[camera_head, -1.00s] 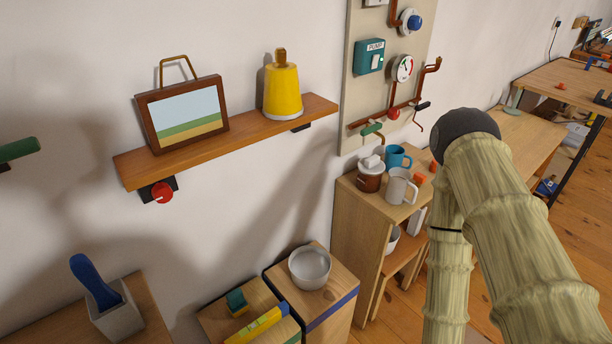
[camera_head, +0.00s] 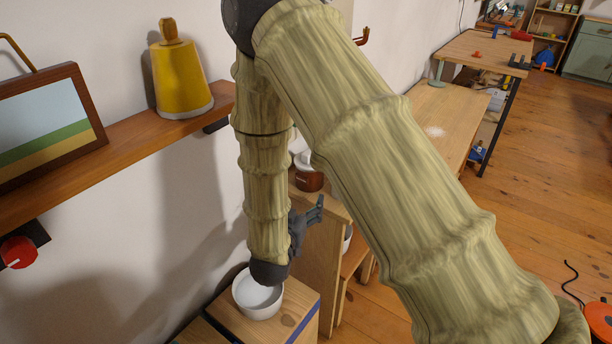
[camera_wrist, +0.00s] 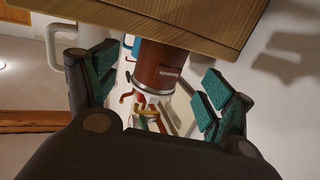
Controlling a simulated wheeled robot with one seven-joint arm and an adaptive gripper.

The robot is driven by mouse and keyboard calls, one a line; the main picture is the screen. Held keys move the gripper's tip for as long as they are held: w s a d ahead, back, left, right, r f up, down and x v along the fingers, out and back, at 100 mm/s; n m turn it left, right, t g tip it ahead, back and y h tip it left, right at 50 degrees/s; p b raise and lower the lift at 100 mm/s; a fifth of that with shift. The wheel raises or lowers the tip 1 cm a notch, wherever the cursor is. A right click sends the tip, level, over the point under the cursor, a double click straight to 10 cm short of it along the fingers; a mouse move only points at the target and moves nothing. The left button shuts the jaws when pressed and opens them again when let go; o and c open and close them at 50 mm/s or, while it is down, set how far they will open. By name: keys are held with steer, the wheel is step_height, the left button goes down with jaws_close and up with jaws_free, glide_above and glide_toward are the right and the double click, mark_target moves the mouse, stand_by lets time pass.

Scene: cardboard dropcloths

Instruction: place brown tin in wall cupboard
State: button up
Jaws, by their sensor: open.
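The brown tin (camera_head: 309,181) has a pale top and stands on a small wooden shelf unit (camera_head: 318,245), partly hidden by my arm. In the wrist view the tin (camera_wrist: 160,66) appears upside down, with a label and a pale rim, standing on the wooden top (camera_wrist: 190,22). My gripper (camera_head: 319,208) is beside the shelf unit's near edge, close to the tin. In the wrist view my gripper (camera_wrist: 158,92) is open, its green-padded fingers on either side of the tin with gaps. I cannot make out a wall cupboard.
A white mug (camera_wrist: 58,45) and a blue mug (camera_wrist: 133,47) stand near the tin. A white bowl (camera_head: 258,296) sits on a lower box under my arm. A wall shelf (camera_head: 130,140) holds a yellow bell-shaped object (camera_head: 180,82) and a picture (camera_head: 48,125).

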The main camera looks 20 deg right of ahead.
mark_target(310, 170)
steer(key=shift+w+a+r+m+h, duration=0.1)
steer(key=shift+w+r+m+h, duration=0.25)
steer(key=shift+w+r, duration=0.7)
steer(key=x, duration=1)
steer(key=shift+s+p, duration=0.1)
steer(key=shift+p, duration=0.2)
steer(key=c, duration=1.2)
steer(key=shift+r, duration=0.1)
